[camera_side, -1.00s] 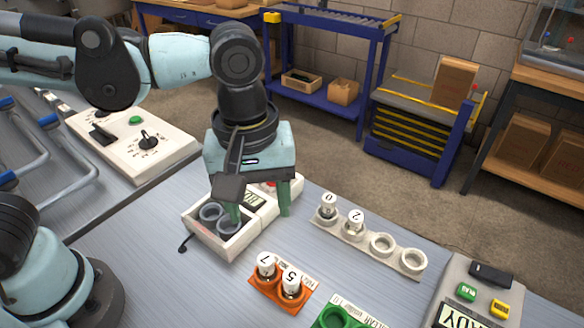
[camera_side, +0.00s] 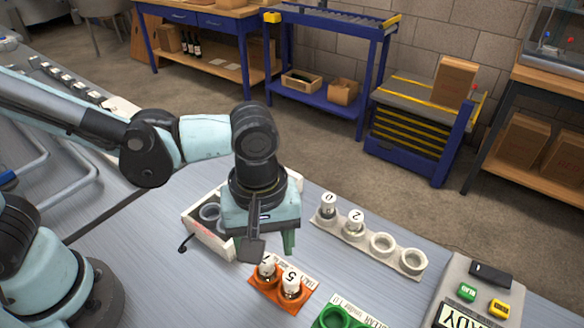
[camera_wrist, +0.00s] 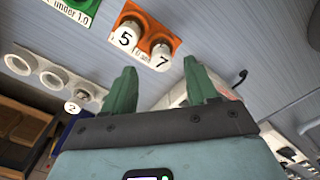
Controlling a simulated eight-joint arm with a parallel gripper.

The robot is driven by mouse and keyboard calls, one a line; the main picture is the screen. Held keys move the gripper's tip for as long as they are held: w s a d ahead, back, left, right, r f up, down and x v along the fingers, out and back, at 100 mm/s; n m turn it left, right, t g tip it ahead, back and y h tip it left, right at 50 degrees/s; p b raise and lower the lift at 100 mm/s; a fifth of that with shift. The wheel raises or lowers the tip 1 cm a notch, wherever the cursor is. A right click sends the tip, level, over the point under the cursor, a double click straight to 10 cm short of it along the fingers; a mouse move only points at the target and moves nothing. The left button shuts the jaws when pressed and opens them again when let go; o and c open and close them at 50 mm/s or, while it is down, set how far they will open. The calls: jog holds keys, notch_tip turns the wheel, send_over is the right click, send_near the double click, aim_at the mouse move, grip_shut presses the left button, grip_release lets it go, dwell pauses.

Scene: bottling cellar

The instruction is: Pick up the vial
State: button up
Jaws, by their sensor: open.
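Two white-capped vials stand in the orange rack (camera_side: 262,285): vial 7 (camera_side: 267,271) and vial 5 (camera_side: 291,282). The wrist view shows vial 7 (camera_wrist: 161,56) and vial 5 (camera_wrist: 125,38) beyond my fingertips. Vial 0 (camera_side: 328,204) and vial 2 (camera_side: 354,221) stand in the white rack (camera_side: 398,263), which has two empty rings. My gripper (camera_side: 272,245) is open and empty, just behind the orange rack in the side view. Its fingers (camera_wrist: 160,70) are wide apart in the wrist view. The side view partly hides vial 7's top behind my wrist part.
A white box with grey rings (camera_side: 200,232) stands left of and behind my gripper, partly hidden by it. A green rack (camera_side: 335,318) is at the front edge of the picture. A grey device with green and yellow buttons (camera_side: 470,296) stands at the right.

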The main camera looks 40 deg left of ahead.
aim_at(266, 259)
jog(key=shift+f, duration=2.2)
grip_shut()
